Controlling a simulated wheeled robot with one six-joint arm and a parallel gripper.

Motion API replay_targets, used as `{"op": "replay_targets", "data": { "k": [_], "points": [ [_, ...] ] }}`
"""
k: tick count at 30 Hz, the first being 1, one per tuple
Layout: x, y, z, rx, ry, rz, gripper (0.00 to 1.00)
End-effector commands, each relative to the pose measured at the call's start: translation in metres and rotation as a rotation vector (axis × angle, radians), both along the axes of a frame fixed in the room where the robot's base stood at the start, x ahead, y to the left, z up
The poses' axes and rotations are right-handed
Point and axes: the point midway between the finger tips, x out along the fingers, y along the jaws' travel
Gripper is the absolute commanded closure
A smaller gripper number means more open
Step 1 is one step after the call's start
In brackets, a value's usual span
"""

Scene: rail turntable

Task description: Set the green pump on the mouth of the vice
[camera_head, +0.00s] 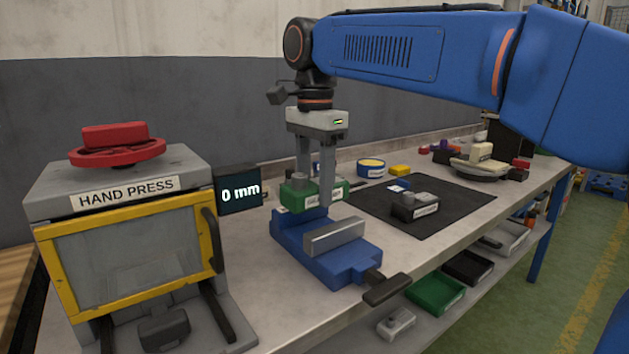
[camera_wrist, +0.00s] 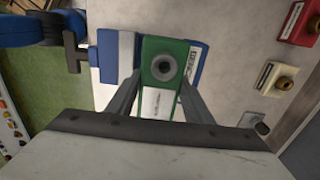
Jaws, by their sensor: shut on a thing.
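The green pump (camera_head: 331,192), a block with a grey round fitting on top and a white label, is between the fingers of my gripper (camera_head: 314,190), which is shut on it. The blue vice (camera_head: 342,270) with a pale grey jaw (camera_head: 336,235) lies below and in front of it in the head view. The pump is over the vice's back end there. In the wrist view the pump (camera_wrist: 165,88) covers the middle of the vice (camera_wrist: 108,57), with blue showing on both sides. The vice mouth is largely hidden, and I cannot tell whether the pump touches it.
A hand press (camera_head: 125,240) stands at the left, with a display (camera_head: 238,190) reading 0 mm beside it. A black mat (camera_head: 450,210) with a dark labelled block (camera_head: 415,207) lies to the right. Several small items stand farther back. Trays (camera_head: 436,292) are on the lower shelf.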

Motion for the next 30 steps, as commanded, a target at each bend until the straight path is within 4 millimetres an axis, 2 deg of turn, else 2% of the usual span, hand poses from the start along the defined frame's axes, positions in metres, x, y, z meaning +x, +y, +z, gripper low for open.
{"op": "replay_targets", "data": {
  "k": [30],
  "points": [
    [-0.001, 0.0, -0.055, -0.008, 0.013, 0.001, 0.96]
  ]
}}
